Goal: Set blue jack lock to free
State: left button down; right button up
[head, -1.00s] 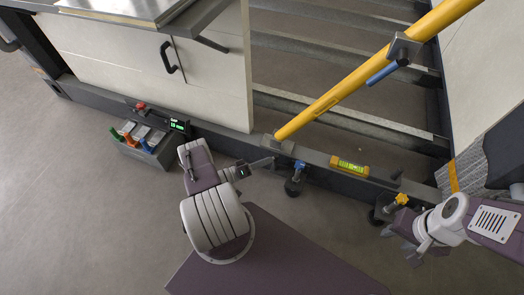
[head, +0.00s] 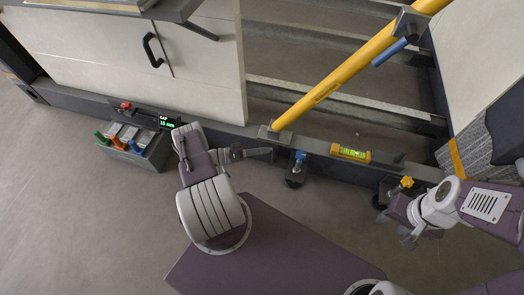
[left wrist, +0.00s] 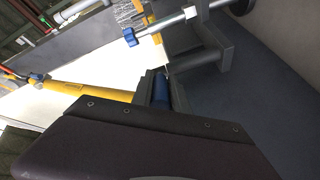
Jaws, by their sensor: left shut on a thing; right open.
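The blue-topped jack (head: 300,157) stands at the dark lower rail, with its round foot on the floor. In the left wrist view its blue knob (left wrist: 130,37) sits on a bright rod beside dark brackets. My left gripper (head: 268,152) is just left of the jack in the head view. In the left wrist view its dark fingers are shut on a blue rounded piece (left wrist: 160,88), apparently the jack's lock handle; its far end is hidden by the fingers. My right gripper (head: 398,228) is open and empty, low near the yellow-topped jack (head: 406,182).
A yellow spirit level (head: 350,153) lies on the rail (head: 330,165). A yellow brace (head: 330,85) rises rightward from the rail above my left gripper. A box with coloured levers (head: 134,160) and a lit gap display (head: 167,122) are at left.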

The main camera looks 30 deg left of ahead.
pick_arm(q)
jog(key=c, duration=1.3)
grip_release()
jog(key=shift+a, duration=0.1)
jog(key=v, duration=0.9)
